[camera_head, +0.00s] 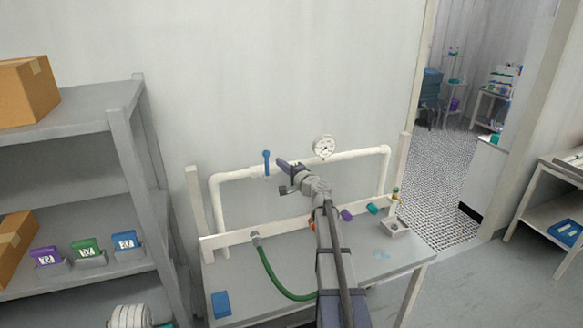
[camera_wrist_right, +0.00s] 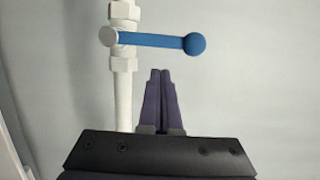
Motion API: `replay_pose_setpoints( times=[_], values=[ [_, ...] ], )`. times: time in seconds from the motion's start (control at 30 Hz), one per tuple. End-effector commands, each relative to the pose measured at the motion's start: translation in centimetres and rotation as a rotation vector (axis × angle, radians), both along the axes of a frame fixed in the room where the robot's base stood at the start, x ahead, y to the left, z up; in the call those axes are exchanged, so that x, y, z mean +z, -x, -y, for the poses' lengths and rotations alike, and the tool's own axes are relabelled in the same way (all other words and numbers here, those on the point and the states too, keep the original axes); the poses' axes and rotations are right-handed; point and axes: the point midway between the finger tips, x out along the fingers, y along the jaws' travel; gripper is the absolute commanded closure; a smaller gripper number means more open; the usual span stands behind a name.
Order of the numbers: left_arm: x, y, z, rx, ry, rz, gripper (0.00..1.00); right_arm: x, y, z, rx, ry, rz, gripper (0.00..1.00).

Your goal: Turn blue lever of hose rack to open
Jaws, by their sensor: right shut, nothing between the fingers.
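The blue lever (camera_head: 266,162) sits on the white pipe (camera_head: 236,175) of the hose rack. In the head view it stands upright, across the pipe. The right wrist view shows the blue lever (camera_wrist_right: 165,41) with a round ball end, also crosswise to the white pipe (camera_wrist_right: 123,95). My right gripper (camera_head: 281,163) is just right of the lever in the head view. In the right wrist view the right gripper (camera_wrist_right: 161,73) is shut and empty, its tips near the lever's bar, with a small gap visible in the picture. My left gripper is not in view.
A pressure gauge (camera_head: 324,146) stands on the pipe to the right. A green hose (camera_head: 272,272) hangs from the rack's lower board (camera_head: 228,239). A grey shelf (camera_head: 90,101) with boxes stands at the left. Free floor lies at the lower right.

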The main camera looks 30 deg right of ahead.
Motion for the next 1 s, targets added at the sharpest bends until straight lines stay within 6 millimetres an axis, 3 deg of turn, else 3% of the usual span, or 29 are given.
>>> replay_pose_setpoints(
  times=[0.2, 1.0],
  values=[
    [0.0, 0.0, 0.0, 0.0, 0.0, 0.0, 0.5, 0.0, -0.3, -1.6, 0.0, 0.0, 0.0, 1.0],
    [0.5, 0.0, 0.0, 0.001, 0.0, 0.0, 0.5, 0.2, -0.4, -2.2, 0.0, 0.064, -0.014, 1.0]
  ],
)
